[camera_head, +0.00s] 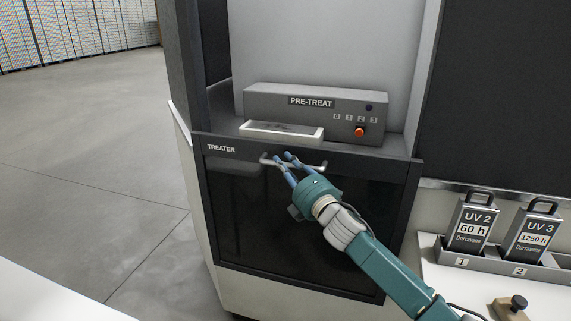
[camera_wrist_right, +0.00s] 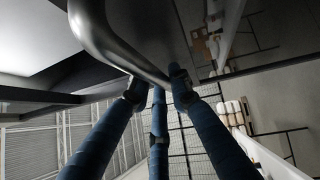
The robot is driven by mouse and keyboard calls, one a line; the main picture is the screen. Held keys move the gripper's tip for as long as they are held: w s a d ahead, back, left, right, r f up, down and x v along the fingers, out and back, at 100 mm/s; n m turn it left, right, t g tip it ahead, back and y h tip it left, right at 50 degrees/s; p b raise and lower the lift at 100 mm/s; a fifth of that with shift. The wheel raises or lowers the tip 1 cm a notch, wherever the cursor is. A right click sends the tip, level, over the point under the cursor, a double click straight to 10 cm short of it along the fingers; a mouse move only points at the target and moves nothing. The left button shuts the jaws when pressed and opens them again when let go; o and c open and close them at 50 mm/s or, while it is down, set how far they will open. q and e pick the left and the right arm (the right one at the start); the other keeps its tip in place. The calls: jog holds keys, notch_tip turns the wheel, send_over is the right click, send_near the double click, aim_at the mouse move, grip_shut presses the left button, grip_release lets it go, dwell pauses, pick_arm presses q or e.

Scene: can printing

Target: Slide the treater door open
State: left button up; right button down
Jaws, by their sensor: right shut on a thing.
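The treater door (camera_head: 290,225) is a dark glossy panel in a black frame, with the label TREATER at its upper left. The compartment above it is open at the front. A pale bar handle (camera_head: 312,167) runs across the top of the door. My right gripper (camera_head: 284,158) has its blue fingers closed around the left half of this handle. In the right wrist view the fingers (camera_wrist_right: 155,85) meet at the curved dark handle bar (camera_wrist_right: 105,45). My left gripper is not in view.
Behind the door's top edge stands a grey PRE-TREAT box (camera_head: 310,108) with an orange-red knob (camera_head: 360,131) and a white tray (camera_head: 281,132). UV 2 (camera_head: 472,228) and UV 3 (camera_head: 533,234) cartridges stand in a rack at right. Open floor (camera_head: 90,150) lies at left.

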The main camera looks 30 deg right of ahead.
jog(key=shift+d+f, duration=0.1)
jog(key=shift+f, duration=0.05)
jog(key=c, duration=1.6)
grip_release()
jog(key=shift+o, duration=0.2)
jog(key=s+f, duration=0.1)
jog(key=s, duration=1.1)
jog(key=shift+a+f, duration=0.25)
jog(key=shift+a, duration=0.15)
